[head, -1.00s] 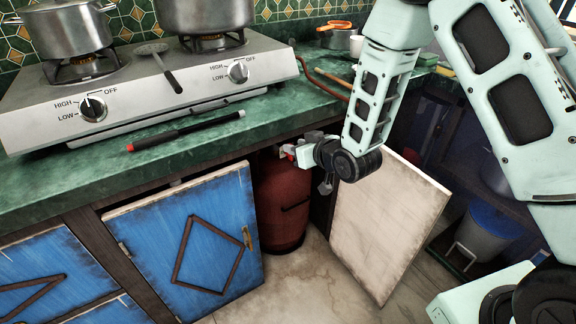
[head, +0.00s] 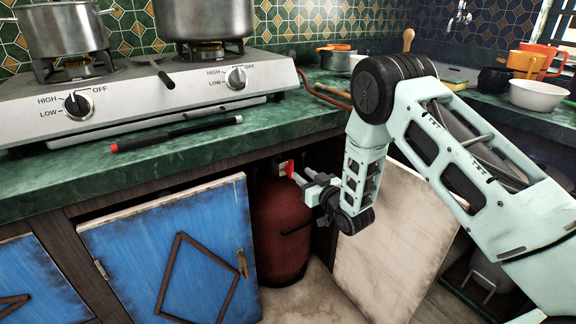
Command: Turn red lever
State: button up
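The red lever (head: 289,169) sits on a pale regulator at the top of the red gas cylinder (head: 281,235), inside the open cabinet under the counter. My gripper (head: 303,185) is just right of the lever and points left towards it. Its two grey fingers show apart, with nothing seen between them. The near fingertip region overlaps the cylinder top in the picture, and I cannot tell whether a finger touches the lever.
A blue cabinet door (head: 180,255) stands open left of the cylinder and a whitish door (head: 385,250) stands open on the right, behind my arm. The green counter (head: 200,158) edge lies above. The gas hotplate (head: 160,100) holds two pots.

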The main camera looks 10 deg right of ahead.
aim_at(293, 166)
jog(key=b+x, duration=0.1)
jog(key=x, duration=0.8)
jog(key=shift+w+a, duration=0.1)
jog(key=shift+w, duration=0.1)
grip_shut()
